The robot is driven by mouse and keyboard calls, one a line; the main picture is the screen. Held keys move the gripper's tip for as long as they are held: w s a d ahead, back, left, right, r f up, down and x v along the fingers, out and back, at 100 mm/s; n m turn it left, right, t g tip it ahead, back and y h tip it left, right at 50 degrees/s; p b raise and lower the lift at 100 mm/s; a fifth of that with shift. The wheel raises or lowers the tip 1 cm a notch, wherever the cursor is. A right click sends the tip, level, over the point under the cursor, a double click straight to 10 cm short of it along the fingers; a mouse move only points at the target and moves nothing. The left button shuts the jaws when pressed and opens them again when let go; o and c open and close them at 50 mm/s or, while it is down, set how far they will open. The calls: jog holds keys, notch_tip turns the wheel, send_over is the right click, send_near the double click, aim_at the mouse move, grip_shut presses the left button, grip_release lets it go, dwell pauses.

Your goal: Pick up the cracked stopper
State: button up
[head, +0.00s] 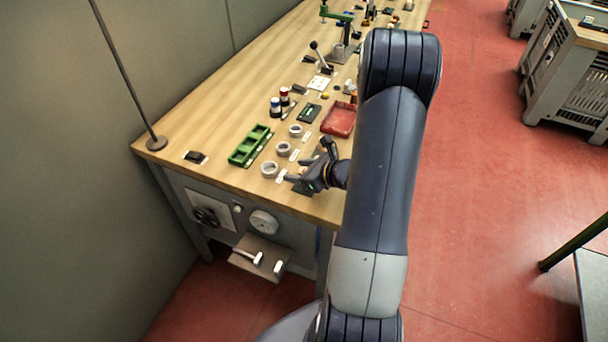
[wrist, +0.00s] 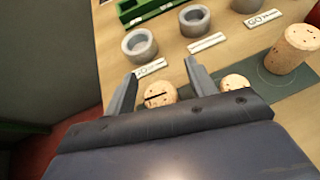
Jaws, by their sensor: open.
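In the wrist view a cork stopper (wrist: 160,91) with a dark slit across its top, which looks like the cracked one, shows between the spread fingers. My gripper (wrist: 160,69) is open; its body hides the near part of this stopper, and I cannot tell whether a finger touches it. A second cork stopper (wrist: 234,81) shows right of the right finger, partly hidden. A taller stopper (wrist: 292,48) with small dark specks stands farther right on a dark mat (wrist: 298,82). In the head view my gripper (head: 307,163) is low over the bench's near end; the stoppers are hidden there.
Grey rings (wrist: 139,46) with white label strips (wrist: 207,42) lie just beyond the fingers. A green tray (head: 250,145) and a red tray (head: 338,120) stand farther back on the wooden bench (head: 215,120).

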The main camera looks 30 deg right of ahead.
jog(key=c, duration=1)
